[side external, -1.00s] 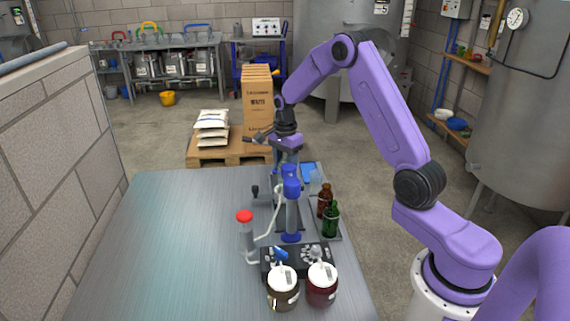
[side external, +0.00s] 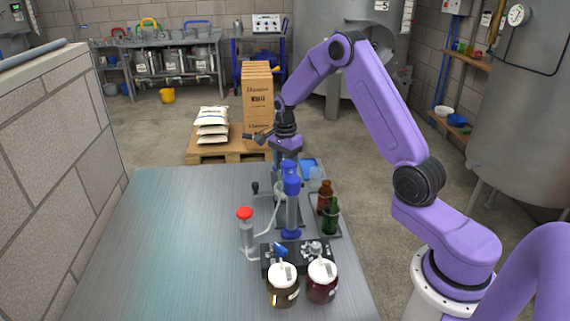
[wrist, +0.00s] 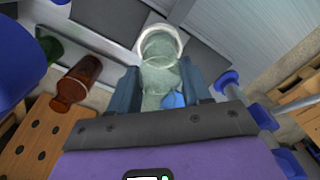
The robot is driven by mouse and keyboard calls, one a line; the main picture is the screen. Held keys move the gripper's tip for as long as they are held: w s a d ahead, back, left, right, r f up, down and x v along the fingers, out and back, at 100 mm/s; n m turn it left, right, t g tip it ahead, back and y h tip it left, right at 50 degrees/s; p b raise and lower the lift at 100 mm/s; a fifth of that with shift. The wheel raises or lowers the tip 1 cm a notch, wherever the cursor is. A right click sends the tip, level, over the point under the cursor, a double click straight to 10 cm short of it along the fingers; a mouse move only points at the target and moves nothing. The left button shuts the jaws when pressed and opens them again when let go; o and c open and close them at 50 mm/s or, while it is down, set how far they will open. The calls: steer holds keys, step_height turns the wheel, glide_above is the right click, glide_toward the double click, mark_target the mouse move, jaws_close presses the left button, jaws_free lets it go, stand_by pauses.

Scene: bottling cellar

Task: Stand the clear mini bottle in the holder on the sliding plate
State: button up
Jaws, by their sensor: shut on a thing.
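In the wrist view my gripper (wrist: 160,90) is shut on the clear mini bottle (wrist: 160,72), its round glass base facing away from the camera. In the side view my gripper (side external: 285,152) is at the far end of the bench, partly behind a blue-topped clear column (side external: 291,205), and hides the grip. A small clear shape (side external: 315,181) shows beside the brown bottle; I cannot tell if it is the held bottle. A dark plate (side external: 283,218) lies at the column's foot; I cannot make out the holder on it.
A brown bottle (side external: 325,200) and a green bottle (side external: 331,217) stand on a tray right of the column. A red-capped tube (side external: 245,230), a black control box (side external: 270,258) and two lidded jars (side external: 283,287) stand nearer. The bench's left side (side external: 170,240) is clear.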

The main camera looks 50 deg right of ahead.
steer(key=shift+f, duration=0.9)
stand_by(1.0)
steer(key=o, duration=1.6)
steer(key=shift+o, duration=0.2)
steer(key=shift+r, duration=3)
steer(key=shift+r, duration=0.1)
